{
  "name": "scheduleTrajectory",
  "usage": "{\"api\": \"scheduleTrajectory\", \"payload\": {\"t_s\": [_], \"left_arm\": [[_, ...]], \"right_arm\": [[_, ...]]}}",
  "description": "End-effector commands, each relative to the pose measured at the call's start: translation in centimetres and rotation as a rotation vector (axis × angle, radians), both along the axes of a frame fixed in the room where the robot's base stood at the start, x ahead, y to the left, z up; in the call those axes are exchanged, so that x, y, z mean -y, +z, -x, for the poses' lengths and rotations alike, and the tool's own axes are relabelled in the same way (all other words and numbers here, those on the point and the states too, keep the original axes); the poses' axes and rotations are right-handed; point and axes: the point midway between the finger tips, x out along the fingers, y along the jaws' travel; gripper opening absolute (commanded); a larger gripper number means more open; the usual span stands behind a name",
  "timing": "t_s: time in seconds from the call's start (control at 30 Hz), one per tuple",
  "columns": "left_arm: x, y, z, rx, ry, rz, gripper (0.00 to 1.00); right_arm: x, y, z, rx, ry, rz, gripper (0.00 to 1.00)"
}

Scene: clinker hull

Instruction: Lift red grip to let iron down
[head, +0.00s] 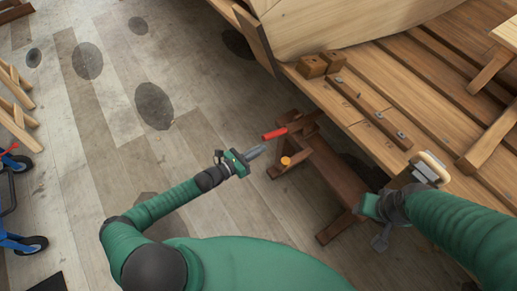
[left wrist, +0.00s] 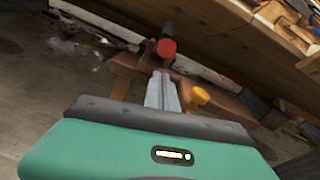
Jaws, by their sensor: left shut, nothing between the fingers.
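The red grip (head: 274,134) is a short red bar on a dark wooden stand (head: 325,168) beside the hull. Its round red end faces me in the left wrist view (left wrist: 166,48). My left gripper (head: 258,151) is shut and empty, its tips just short of the grip and apparently apart from it. In the left wrist view its fingers (left wrist: 162,92) point toward the stand, below the red end. My right gripper (head: 380,238) is at the stand's right end; its fingers are too unclear to read. I cannot pick out the iron for sure.
An orange knob (head: 285,161) sits on the stand, close to the left fingers' right. A pale block with grey metal (head: 430,168) is by the right wrist. The plank bench (head: 385,150) and hull (head: 340,25) lie beyond.

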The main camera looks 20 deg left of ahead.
Motion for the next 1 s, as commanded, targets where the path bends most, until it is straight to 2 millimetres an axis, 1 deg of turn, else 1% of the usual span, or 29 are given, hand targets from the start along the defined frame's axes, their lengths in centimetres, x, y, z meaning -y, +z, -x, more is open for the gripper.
{"api": "scheduleTrajectory", "payload": {"t_s": [0.03,0.07,0.1,0.13,0.3,0.4,0.5,0.63,1.0], "left_arm": [[-0.1,-2.4,0.0,-0.006,-0.002,-0.003,0.00],[-0.1,-3.2,0.0,-0.009,-0.003,-0.005,0.00],[-1.1,-1.6,1.0,-0.006,0.001,-0.007,0.00],[-1.6,-1.5,1.7,-0.008,0.002,-0.007,0.00],[-4.1,-1.6,5.0,-0.012,0.002,-0.006,0.00],[-5.1,-1.6,6.6,-0.012,0.000,-0.008,0.00],[-5.8,-1.6,7.6,-0.012,-0.001,-0.006,0.00],[-6.1,-1.7,8.2,-0.013,-0.001,-0.007,0.00],[-6.1,-1.8,8.2,-0.013,0.000,-0.006,0.00]], "right_arm": [[0.0,-1.9,0.0,0.000,0.000,0.000,0.46],[0.0,-2.5,0.0,-0.001,0.000,0.000,0.46],[0.0,-0.9,0.1,-0.003,0.000,0.000,0.46],[0.0,-0.6,0.1,-0.002,0.000,0.000,0.46],[0.0,0.1,0.0,0.000,0.000,0.000,0.46],[0.0,0.3,0.0,0.000,0.000,0.000,0.46],[0.0,0.4,0.0,0.000,0.000,0.000,0.46],[0.0,0.4,0.0,0.000,0.000,0.000,0.46],[0.0,0.4,0.0,-0.001,0.000,0.000,0.46]]}}
